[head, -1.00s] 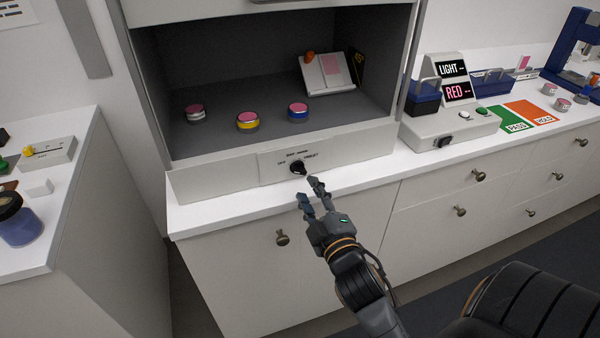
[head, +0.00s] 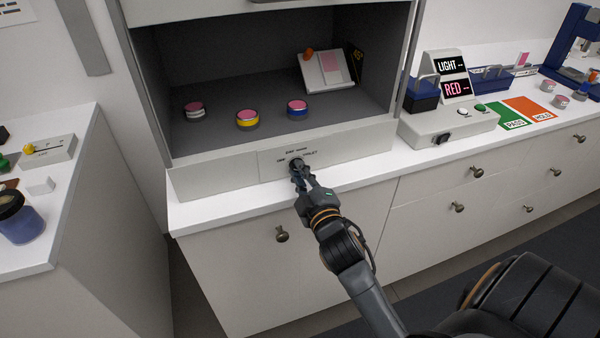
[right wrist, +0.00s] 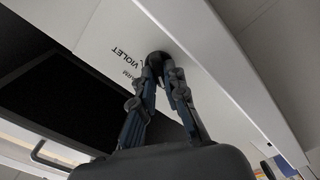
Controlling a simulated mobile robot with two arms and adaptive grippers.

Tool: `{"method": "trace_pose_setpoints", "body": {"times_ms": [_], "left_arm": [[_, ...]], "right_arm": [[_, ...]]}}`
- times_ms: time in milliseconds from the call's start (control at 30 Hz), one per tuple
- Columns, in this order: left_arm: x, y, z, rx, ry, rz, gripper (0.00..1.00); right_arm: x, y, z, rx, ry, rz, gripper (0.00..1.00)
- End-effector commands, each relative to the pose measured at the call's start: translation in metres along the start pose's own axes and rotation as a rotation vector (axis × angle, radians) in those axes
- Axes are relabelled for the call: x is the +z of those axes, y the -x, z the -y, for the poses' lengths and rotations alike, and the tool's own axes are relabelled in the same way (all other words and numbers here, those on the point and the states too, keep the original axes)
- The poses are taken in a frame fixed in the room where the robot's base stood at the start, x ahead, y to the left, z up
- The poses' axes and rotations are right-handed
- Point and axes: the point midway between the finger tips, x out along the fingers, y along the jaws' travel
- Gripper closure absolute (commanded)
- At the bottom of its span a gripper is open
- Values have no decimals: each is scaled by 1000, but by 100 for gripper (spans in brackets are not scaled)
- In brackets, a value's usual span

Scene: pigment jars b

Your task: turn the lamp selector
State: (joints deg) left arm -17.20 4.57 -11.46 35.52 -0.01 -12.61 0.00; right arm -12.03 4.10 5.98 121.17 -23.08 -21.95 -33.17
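The lamp selector (head: 296,162) is a small black knob on the pale front panel of the booth, with printed labels around it. Its dark round end also shows in the right wrist view (right wrist: 157,58), beside the words VIOLET and WARM. My right gripper (head: 299,173) is at the knob, its fingers drawn close together. In the right wrist view its fingertips (right wrist: 161,70) converge on either side of the knob and appear shut on it. The fingers partly hide the knob, so its pointing direction cannot be told. My left gripper is not in view.
The grey booth (head: 215,184) holds several colour-banded jars and a tilted card stand (head: 327,71). A control box (head: 425,125) with LIGHT and RED displays stands to the right, near green PASS and orange HOLD mats. Drawers with knobs lie below the white counter edge.

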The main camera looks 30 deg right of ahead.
Motion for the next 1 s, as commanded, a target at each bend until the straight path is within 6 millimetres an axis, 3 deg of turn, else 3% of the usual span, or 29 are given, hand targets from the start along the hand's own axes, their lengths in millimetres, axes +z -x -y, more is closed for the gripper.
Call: {"method": "trace_pose_setpoints", "body": {"times_ms": [433, 1000], "left_arm": [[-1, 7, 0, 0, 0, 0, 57], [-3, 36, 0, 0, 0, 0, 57]], "right_arm": [[-1, 0, -1, -1, -83, 1, 100], [0, 0, -4, -1, -509, 2, 100]]}}
